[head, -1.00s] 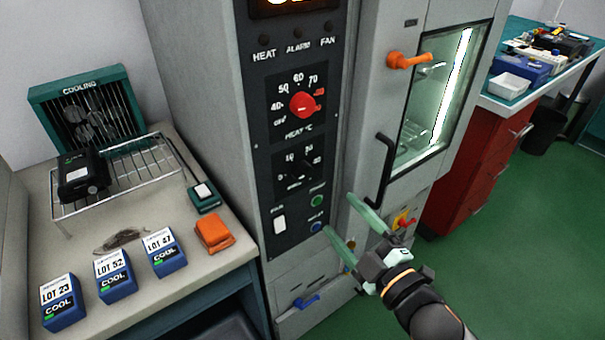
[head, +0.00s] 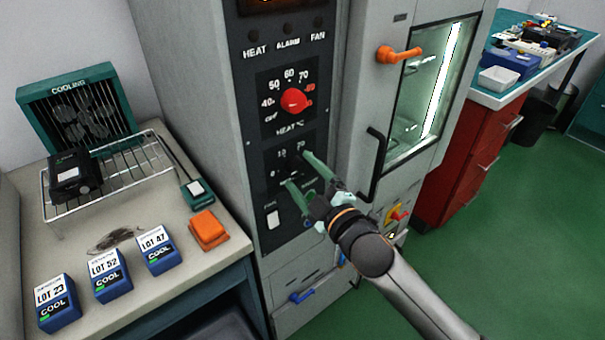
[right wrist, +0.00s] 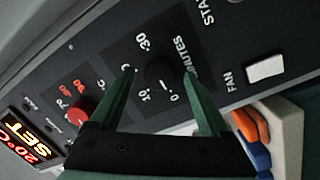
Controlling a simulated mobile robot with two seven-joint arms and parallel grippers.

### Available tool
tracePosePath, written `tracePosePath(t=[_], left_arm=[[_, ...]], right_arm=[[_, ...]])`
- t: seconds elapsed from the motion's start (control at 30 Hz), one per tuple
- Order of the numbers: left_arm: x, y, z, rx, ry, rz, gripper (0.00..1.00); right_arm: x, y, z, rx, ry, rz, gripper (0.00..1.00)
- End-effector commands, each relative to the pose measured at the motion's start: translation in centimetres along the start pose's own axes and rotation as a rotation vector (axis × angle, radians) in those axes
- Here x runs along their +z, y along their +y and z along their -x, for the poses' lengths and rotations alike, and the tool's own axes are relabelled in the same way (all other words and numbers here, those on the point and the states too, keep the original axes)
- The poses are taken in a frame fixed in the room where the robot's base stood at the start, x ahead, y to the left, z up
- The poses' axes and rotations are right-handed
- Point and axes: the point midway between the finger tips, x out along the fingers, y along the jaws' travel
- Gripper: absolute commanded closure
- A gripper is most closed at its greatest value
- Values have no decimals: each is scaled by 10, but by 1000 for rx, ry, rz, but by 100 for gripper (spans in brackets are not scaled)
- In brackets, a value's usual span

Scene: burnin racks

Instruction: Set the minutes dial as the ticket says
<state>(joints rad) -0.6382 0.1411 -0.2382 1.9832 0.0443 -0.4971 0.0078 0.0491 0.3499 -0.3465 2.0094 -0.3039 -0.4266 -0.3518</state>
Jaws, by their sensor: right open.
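The minutes dial is a black knob (right wrist: 160,76) on the dark control panel, with white numbers around it and the word MINUTES beside it in the right wrist view. Its pointer setting is too dark to read. My right gripper (head: 295,168) is open in front of this dial; in the right wrist view its green fingers (right wrist: 159,74) stand on either side of the knob, with a gap showing. I cannot make out a ticket. My left gripper is not in view.
The red heat knob (head: 295,100) is above the minutes dial, and a white fan switch (head: 273,219) below. An orange door latch (head: 399,54) and black handle (head: 374,165) stick out at right. Blue lot boxes (head: 110,276) and a wire rack (head: 150,165) occupy the left bench.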

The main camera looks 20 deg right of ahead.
Motion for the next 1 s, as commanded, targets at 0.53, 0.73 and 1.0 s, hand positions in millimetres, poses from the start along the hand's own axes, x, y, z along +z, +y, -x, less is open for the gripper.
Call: tracePosePath(t=[0.53, 0.73, 1.0], left_arm=[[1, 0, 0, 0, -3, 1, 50], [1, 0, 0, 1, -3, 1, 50], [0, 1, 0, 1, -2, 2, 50]], right_arm=[[0, 0, -4, 0, 0, -1, 39], [0, 0, -4, 0, 0, 0, 62], [0, 0, -4, 0, 0, 0, 92]])
